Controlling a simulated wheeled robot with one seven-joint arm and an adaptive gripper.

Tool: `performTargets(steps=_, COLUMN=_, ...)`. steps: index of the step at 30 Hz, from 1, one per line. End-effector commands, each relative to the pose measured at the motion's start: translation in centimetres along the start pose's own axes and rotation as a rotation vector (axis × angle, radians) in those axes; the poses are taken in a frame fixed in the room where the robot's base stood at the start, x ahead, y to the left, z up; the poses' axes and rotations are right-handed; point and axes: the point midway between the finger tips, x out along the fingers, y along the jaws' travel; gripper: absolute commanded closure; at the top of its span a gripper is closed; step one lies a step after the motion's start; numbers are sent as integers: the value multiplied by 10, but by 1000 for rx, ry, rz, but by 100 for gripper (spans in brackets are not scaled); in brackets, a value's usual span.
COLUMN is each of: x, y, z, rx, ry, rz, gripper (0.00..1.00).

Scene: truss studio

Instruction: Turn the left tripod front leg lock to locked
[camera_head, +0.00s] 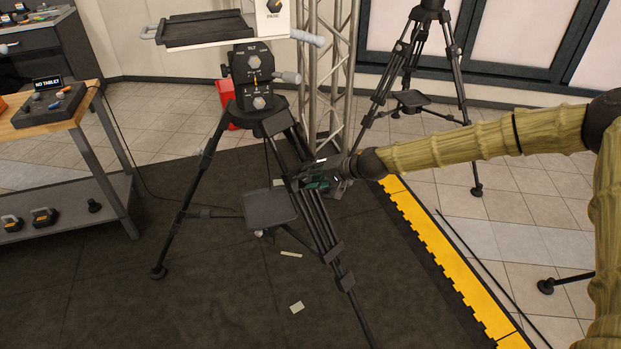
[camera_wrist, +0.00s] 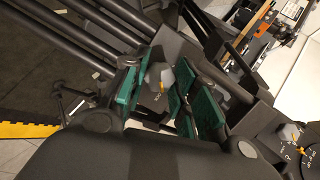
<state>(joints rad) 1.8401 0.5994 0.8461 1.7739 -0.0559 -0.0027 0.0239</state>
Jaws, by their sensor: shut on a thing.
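The left tripod (camera_head: 272,122) stands upright on the dark mat, its front leg (camera_head: 328,240) running down toward the camera. My gripper (camera_head: 317,178) reaches in from the right at the upper part of that leg. In the wrist view, the green finger pads of my gripper (camera_wrist: 163,88) lie on both sides of the grey, faceted leg lock knob (camera_wrist: 159,76) and are shut on it. The knob sits on a dark housing with small lettering that I cannot read. In the head view the gripper hides the knob. I cannot tell whether the lock is turned to locked.
The tripod's tilt and pan head (camera_head: 258,75) is above the gripper, and a small tray (camera_head: 270,207) hangs between the legs. A metal truss (camera_head: 328,70) stands close behind. A second tripod (camera_head: 412,60) is at the back right. A workbench (camera_head: 75,115) stands at left.

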Motion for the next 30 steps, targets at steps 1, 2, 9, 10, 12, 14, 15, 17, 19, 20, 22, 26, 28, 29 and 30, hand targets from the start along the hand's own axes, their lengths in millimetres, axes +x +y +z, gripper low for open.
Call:
performTargets(steps=1, x=0, y=1, z=0, rx=1, ry=0, rz=1, gripper=95)
performTargets(steps=2, x=0, y=1, z=0, rx=1, ry=1, rz=1, gripper=95)
performTargets(steps=9, x=0, y=1, z=0, rx=0, ry=0, rz=1, gripper=50)
performTargets(steps=10, x=0, y=1, z=0, rx=0, ry=0, rz=1, gripper=50)
performTargets(steps=12, x=0, y=0, z=0, rx=-1, ry=0, rz=1, gripper=50)
performTargets(steps=14, x=1, y=0, z=0, rx=-1, ry=0, rz=1, gripper=50)
performTargets(steps=15, x=0, y=0, z=0, rx=-1, ry=0, rz=1, gripper=50)
performTargets(steps=17, x=0, y=0, z=0, rx=-1, ry=0, rz=1, gripper=50)
performTargets(steps=19, x=-3, y=0, z=0, rx=-1, ry=0, rz=0, gripper=50)
performTargets(steps=20, x=-5, y=0, z=0, rx=-1, ry=0, rz=0, gripper=50)
performTargets(steps=22, x=-12, y=-1, z=-1, rx=-2, ry=1, rz=0, gripper=50)
performTargets(steps=26, x=-32, y=0, z=-1, rx=-1, ry=2, rz=0, gripper=50)
performTargets(steps=28, x=-44, y=0, z=-1, rx=-1, ry=3, rz=-1, gripper=50)
performTargets(steps=29, x=-50, y=0, z=-1, rx=0, ry=2, rz=-1, gripper=50)
performTargets(steps=30, x=-56, y=0, z=-1, rx=-1, ry=3, rz=0, gripper=50)
